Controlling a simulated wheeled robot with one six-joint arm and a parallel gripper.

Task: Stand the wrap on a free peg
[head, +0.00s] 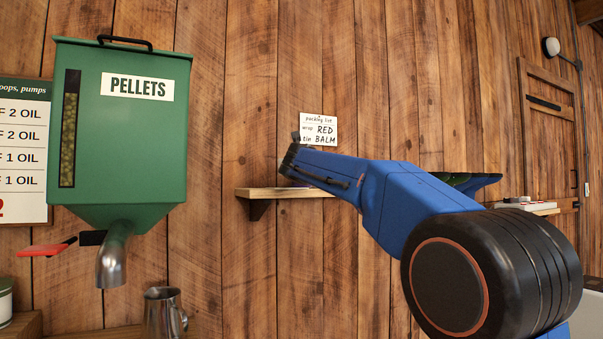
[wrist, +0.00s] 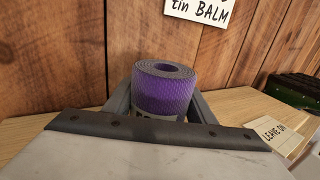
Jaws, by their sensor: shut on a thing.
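A purple rolled wrap (wrist: 160,98) stands upright between the grey fingers of my gripper (wrist: 161,108) in the wrist view. The gripper is shut on it. Its spiral top faces up, and a label low on its side is mostly hidden by the dark bar in front. The wrap is over or on a wooden shelf (wrist: 240,104); its bottom is hidden, so I cannot tell if it touches. In the head view my arm covers the gripper and wrap. I see no peg in either view.
The shelf (head: 262,192) also shows in the head view. On it are a LEAVE ON card (wrist: 276,135) and a dark green box (wrist: 297,92). A green pellet dispenser (head: 135,150) hangs left, above a metal jug (head: 162,315).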

